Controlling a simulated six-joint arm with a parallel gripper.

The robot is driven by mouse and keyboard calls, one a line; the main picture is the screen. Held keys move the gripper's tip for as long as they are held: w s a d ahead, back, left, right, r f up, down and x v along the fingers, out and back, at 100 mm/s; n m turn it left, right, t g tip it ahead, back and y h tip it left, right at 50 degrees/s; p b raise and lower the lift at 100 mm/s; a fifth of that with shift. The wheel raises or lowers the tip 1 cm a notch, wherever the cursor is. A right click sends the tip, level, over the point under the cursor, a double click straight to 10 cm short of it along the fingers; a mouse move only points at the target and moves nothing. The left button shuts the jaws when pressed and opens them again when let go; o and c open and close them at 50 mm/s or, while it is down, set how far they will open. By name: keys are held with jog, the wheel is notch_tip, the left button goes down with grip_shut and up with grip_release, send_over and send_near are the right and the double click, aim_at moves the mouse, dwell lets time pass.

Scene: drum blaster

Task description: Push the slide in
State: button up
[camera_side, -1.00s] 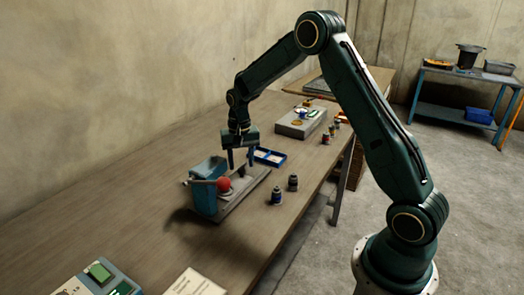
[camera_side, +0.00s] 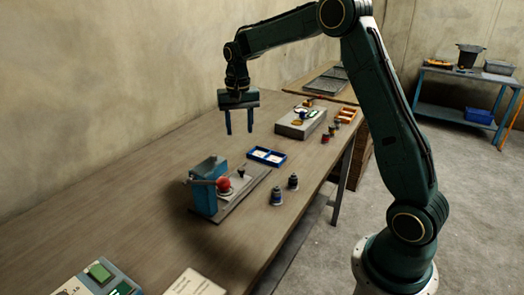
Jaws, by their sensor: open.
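The blaster fixture has a blue box-like housing (camera_side: 207,196) at its left end, with a red ball (camera_side: 223,184) on a lever at its front. A grey slide plate (camera_side: 238,186) with a small dark knob (camera_side: 241,172) extends to the right of the housing, on a flat base. How far the slide sits inside the housing cannot be told. My gripper (camera_side: 239,133) hangs in the air above and behind the fixture, fingers pointing down. The fingers are apart with nothing between them, and they touch nothing.
Two small dark bottles (camera_side: 285,189) stand right of the fixture. A blue divided tray (camera_side: 267,156) lies behind it, and a grey block (camera_side: 301,123) with small parts is farther back. A green-button box (camera_side: 98,278) and a paper card (camera_side: 195,283) are at the front. The left tabletop is clear.

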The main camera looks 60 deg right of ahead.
aim_at(241, 168)
dwell(0.4)
jog(key=shift+m, duration=6.8)
jog(key=shift+f, duration=0.15)
notch_tip(241, 168, down, 14)
jog(key=shift+r, duration=0.25)
grip_shut()
